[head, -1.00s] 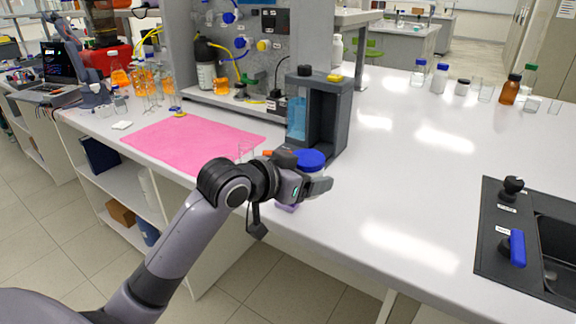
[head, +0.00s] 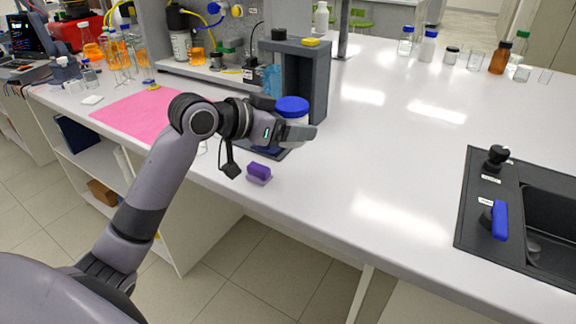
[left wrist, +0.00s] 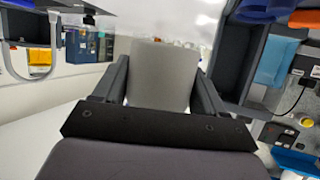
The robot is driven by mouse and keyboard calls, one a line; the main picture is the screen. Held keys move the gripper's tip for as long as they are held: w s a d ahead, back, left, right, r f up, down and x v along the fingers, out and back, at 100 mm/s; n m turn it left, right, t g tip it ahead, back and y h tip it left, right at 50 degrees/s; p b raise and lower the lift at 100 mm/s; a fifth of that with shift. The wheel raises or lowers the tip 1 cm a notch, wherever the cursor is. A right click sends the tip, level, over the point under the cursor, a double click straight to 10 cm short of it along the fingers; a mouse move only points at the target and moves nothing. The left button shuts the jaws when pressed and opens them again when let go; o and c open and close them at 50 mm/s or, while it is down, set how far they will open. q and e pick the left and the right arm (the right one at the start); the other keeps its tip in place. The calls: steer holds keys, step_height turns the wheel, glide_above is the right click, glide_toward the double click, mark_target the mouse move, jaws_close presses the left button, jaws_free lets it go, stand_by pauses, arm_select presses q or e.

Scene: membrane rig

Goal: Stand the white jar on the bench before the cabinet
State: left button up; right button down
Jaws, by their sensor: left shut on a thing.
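The white jar (head: 301,120) has a blue lid and is upright in the head view. My left gripper (head: 300,132) is shut on it; the fingers hide much of its body. In the left wrist view a pale grey body, apparently the jar (left wrist: 160,75), fills the gap between the fingers. A dark grey box-like unit (head: 318,85) with an open front and a blue panel, perhaps the cabinet, stands right behind the jar. The bench (head: 400,160) is white and glossy. I cannot tell how high the jar is above it. My right gripper is not in view.
A purple block (head: 258,173) lies near the bench's front edge, just below the gripper. A pink mat (head: 135,118) lies left. A black sink (head: 520,215) is at right, bottles (head: 499,58) stand at the back right. The middle bench is clear.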

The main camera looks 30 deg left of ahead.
mark_target(290, 180)
arm_select(q)
step_height(290, 180, down, 10)
steer(key=shift+b, duration=0.4)
steer(key=shift+f, duration=0.2)
steer(key=o, duration=1)
steer(key=shift+o, duration=0.2)
